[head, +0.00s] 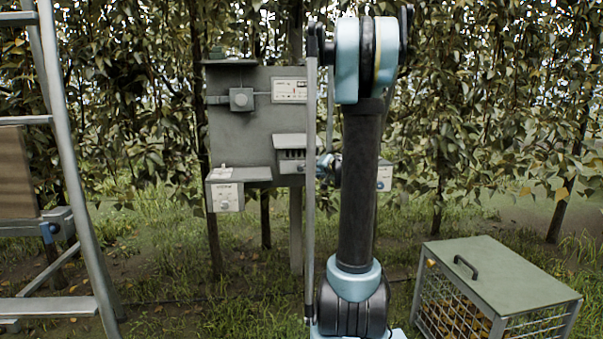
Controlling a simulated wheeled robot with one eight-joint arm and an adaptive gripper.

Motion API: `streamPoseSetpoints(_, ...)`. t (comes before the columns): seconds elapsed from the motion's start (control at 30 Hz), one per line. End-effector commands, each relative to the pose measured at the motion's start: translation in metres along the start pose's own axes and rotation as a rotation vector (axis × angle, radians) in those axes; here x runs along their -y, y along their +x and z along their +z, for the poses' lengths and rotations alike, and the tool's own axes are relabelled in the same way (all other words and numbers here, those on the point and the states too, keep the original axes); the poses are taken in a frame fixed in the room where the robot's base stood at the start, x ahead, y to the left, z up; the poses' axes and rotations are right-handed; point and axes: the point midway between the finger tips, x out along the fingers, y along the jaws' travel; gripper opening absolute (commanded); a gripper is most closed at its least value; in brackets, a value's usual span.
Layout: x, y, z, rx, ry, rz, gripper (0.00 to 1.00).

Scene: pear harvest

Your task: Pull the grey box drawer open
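A grey panel (240,128) stands on a post in front of the trees and carries several grey boxes. A grey box (225,193) with a pale front and small knobs sits at its lower left. A slotted grey box (291,158) with a sloping top is at the middle right. Another pale-fronted box (384,178) shows partly behind my arm. I cannot tell which box holds the drawer, and no drawer is visibly pulled out. My gripper (326,166) is near the slotted box's right side, mostly hidden by my arm; contact and finger opening cannot be made out.
A metal ladder (78,190) with a wooden crate (17,175) and a grey bracket stands at the left. A wire-sided bin with a green lid (505,272) stands on the grass at lower right. Open grass lies between the ladder and my arm.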

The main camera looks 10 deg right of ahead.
Motion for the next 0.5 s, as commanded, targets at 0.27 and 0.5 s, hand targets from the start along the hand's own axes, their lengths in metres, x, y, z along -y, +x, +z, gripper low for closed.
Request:
streamPoseSetpoints(0.27, 0.001, 0.041, 0.0, 0.001, -0.001, -0.001, 0.46)
streamPoseSetpoints(0.5, 0.0, 0.075, 0.0, 0.001, -0.001, -0.001, 0.46)
